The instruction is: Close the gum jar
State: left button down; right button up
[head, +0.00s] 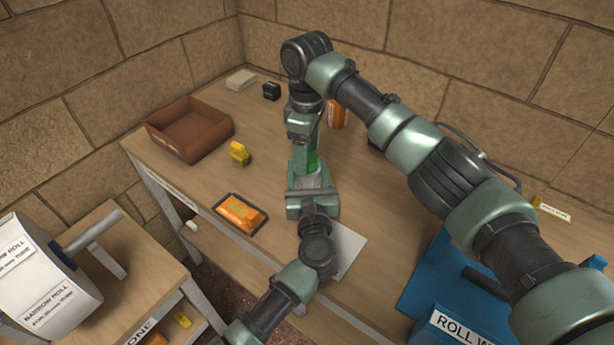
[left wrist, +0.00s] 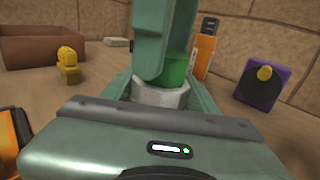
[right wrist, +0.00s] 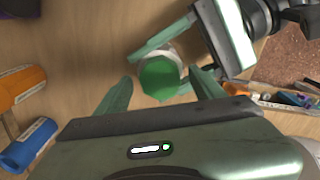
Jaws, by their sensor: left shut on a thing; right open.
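The gum jar, white with a green lid, stands between my grippers. Its white body shows in the left wrist view (left wrist: 160,94), held between the fingers of my left gripper (left wrist: 160,92). The green lid (right wrist: 160,78) is over the jar's mouth in the right wrist view, with a white edge showing behind it. I cannot tell whether it is fastened. My right gripper (right wrist: 162,90) is open above the jar, one finger on each side of the lid. In the head view only a sliver of green (head: 313,161) shows, and the arms hide the rest of the jar.
A purple block with a yellow knob (left wrist: 262,85) and an orange object (left wrist: 205,52) stand behind. A blue stand (head: 425,272) is at the right.

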notch_tip(320, 180, up, 3)
jog(key=shift+r, duration=0.15)
jog(key=shift+c, duration=0.2)
notch_tip(320, 180, up, 4)
jog(key=shift+f+n, duration=0.25)
jog(key=shift+n, duration=0.05)
jog(key=shift+f, duration=4.05)
